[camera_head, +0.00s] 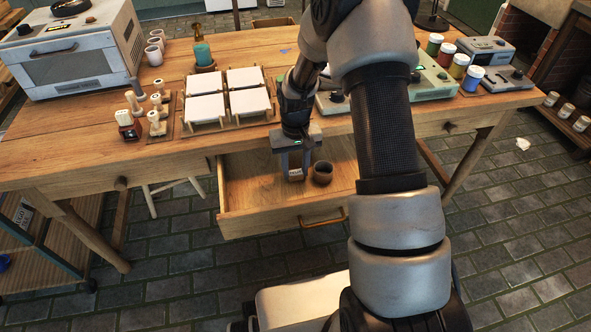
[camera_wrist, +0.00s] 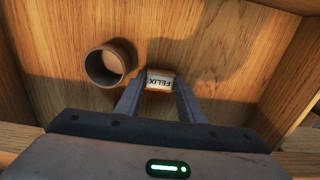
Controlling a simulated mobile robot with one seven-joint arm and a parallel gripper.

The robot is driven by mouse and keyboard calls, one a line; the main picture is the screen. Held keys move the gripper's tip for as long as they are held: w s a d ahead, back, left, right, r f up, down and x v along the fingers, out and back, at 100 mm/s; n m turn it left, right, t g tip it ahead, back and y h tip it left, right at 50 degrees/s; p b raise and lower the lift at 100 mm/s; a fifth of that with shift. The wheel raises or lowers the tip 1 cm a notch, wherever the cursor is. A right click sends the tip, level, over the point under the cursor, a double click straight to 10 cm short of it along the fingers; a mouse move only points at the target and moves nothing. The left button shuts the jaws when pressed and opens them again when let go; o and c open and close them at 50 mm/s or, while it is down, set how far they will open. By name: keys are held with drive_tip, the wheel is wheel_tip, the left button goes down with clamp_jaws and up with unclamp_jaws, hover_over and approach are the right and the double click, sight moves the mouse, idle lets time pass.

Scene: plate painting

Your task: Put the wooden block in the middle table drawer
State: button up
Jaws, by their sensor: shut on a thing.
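The middle table drawer (camera_head: 250,218) is pulled open below the tabletop. My gripper (camera_head: 296,175) points down into it. In the wrist view my gripper (camera_wrist: 160,88) is shut on the wooden block (camera_wrist: 160,80), a small pale block lettered FELIX. The block also shows in the head view (camera_head: 296,175), between the fingertips, inside the drawer's outline. I cannot tell whether the block touches the drawer floor. A round brown wooden cup (camera_wrist: 108,64) stands in the drawer, left of the block in the wrist view and apart from it.
The drawer's side walls and front surround my gripper; its handle (camera_head: 322,219) faces the front. The table (camera_head: 80,160) overhangs the drawer's rear. White square tiles (camera_head: 205,108), stamps (camera_head: 156,122) and paint jars (camera_head: 458,66) stand on top. The drawer floor (camera_wrist: 225,50) has bare room.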

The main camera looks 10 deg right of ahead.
drive_tip(key=shift+f, duration=0.2)
drive_tip(key=o, duration=1.1)
drive_tip(key=shift+r, duration=0.1)
